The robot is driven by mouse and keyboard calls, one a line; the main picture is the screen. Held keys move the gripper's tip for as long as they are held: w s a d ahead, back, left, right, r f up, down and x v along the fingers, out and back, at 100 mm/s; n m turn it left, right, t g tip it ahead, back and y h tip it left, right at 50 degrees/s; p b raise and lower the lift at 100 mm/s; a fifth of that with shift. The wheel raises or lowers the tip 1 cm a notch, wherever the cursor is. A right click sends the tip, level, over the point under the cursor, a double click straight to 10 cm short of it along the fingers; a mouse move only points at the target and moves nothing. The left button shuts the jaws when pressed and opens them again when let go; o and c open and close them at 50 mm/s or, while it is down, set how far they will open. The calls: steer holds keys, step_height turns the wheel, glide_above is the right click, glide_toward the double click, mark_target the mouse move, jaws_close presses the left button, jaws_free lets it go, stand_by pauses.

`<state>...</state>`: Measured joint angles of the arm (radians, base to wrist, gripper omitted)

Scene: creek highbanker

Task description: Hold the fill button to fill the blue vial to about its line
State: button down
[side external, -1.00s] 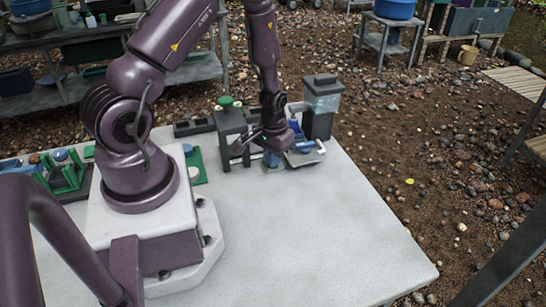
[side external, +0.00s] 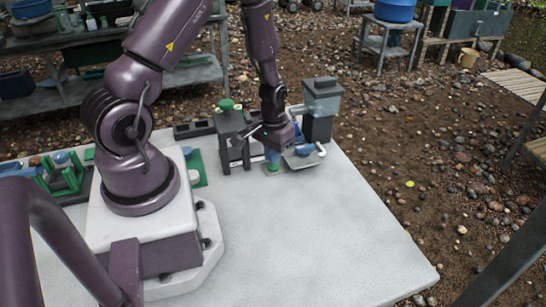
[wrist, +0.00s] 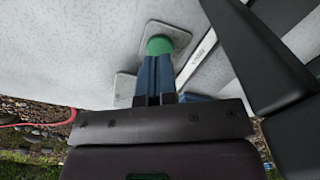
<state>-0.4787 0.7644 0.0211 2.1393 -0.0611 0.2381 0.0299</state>
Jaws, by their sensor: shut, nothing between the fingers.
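My gripper (side external: 272,157) has its blue fingers closed together and pointing down. They are just above a green button (side external: 272,168) on a small grey plate near the dispenser. In the wrist view the shut fingertips (wrist: 154,60) lie against the lower edge of the green button (wrist: 160,45); whether they touch it is unclear. A blue item (side external: 304,150), possibly the blue vial, sits low at the dispenser, right of my gripper. Its fill line and water level cannot be made out.
A dark dispenser with a clear-sided tank (side external: 322,103) stands at the back right. A dark grey block (side external: 230,137) with a green knob (side external: 226,104) stands left of my gripper. A green rack (side external: 62,175) is at the far left. The pale tabletop (side external: 300,235) in front is clear.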

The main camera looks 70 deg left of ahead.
stand_by(0.5)
steer(key=shift+w+a+r, duration=0.1)
steer(key=shift+w+r, duration=0.1)
steer(key=shift+t, duration=0.4)
steer(key=r, duration=0.3)
steer(key=w+r, duration=0.1)
steer(key=shift+a+r, duration=0.15)
steer(key=shift+a, duration=0.1)
steer(key=shift+g, duration=0.4)
steer(key=shift+s+d+f, duration=0.1)
steer(key=shift+s+f, duration=0.15)
steer(key=shift+f, duration=0.8)
steer(key=shift+s+d+f, duration=0.15)
steer(key=shift+s+f, duration=0.05)
steer(key=shift+f, duration=0.8)
steer(key=shift+s+d+f, duration=0.1)
steer(key=shift+s+f, duration=0.15)
steer(key=shift+f, duration=0.8)
